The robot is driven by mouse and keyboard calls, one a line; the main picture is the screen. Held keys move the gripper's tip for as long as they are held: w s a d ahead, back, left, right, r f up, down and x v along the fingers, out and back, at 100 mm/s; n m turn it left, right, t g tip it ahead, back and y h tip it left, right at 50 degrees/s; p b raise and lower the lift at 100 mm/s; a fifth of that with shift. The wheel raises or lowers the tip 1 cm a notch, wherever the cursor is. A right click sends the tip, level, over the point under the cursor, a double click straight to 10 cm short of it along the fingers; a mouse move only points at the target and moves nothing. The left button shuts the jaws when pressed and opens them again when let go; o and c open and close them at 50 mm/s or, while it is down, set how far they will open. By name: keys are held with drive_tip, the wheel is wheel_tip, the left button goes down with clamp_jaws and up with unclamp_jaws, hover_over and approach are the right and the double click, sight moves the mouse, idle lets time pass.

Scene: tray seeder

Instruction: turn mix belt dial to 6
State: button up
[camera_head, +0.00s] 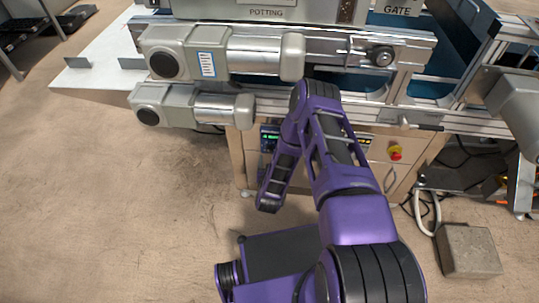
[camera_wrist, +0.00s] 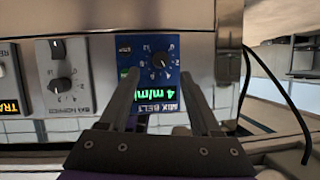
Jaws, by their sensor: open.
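The mix belt dial (camera_wrist: 160,61) is a small dark round knob on a blue panel (camera_wrist: 128,60) in the wrist view. The panel appears upside down, with numbers around the dial. Its green display (camera_wrist: 158,92) reads 4 m/min. My gripper (camera_wrist: 159,77) is open, with one finger on each side of the dial's column in the picture. Nothing is between the fingers; I cannot tell how far the tips are from the panel. In the head view my arm hides the gripper and most of the panels.
A grey panel (camera_wrist: 78,100) with two knobs is left of the blue one, with an orange display (camera_wrist: 10,103) beyond. A black cable (camera_wrist: 285,95) hangs at right. In the head view, grey motors (camera_head: 215,52) jut out above, and a red stop button (camera_head: 395,152) is at right.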

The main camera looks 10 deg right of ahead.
sight(270, 151)
drive_tip(key=b+x, duration=0.1)
drive_tip(key=x, duration=0.5)
drive_tip(key=shift+f, duration=0.1)
drive_tip(key=shift+c, duration=0.3)
clamp_jaws()
